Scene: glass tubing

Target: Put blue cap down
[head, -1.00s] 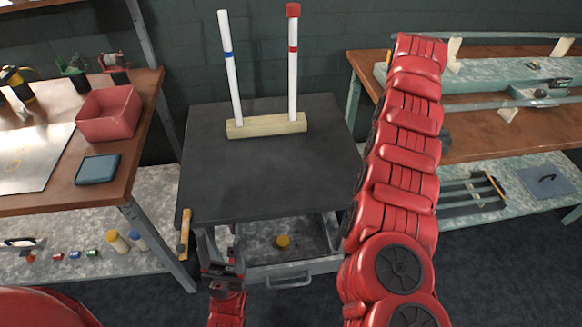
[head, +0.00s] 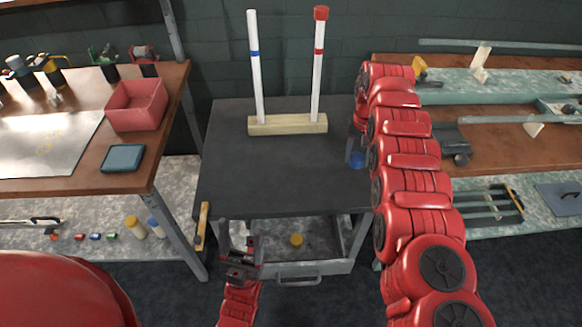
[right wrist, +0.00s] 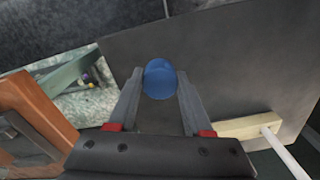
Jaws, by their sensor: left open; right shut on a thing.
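The blue cap (head: 357,160) shows near the right edge of the black table (head: 290,185) in the head view. My right gripper (head: 355,152) is shut on it. In the right wrist view the cap (right wrist: 160,79) sits between the two fingertips (right wrist: 160,88), with the dark tabletop behind it. I cannot tell how far it is above the table. My left gripper (head: 240,243) is open and empty, in front of the table's front edge.
A wooden block (head: 288,125) at the table's back holds two upright white tubes, one blue-banded (head: 256,70) and one red-banded with a red cap (head: 321,13). The table's middle is clear. A yellow cap (head: 296,240) lies below. Workbenches flank both sides.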

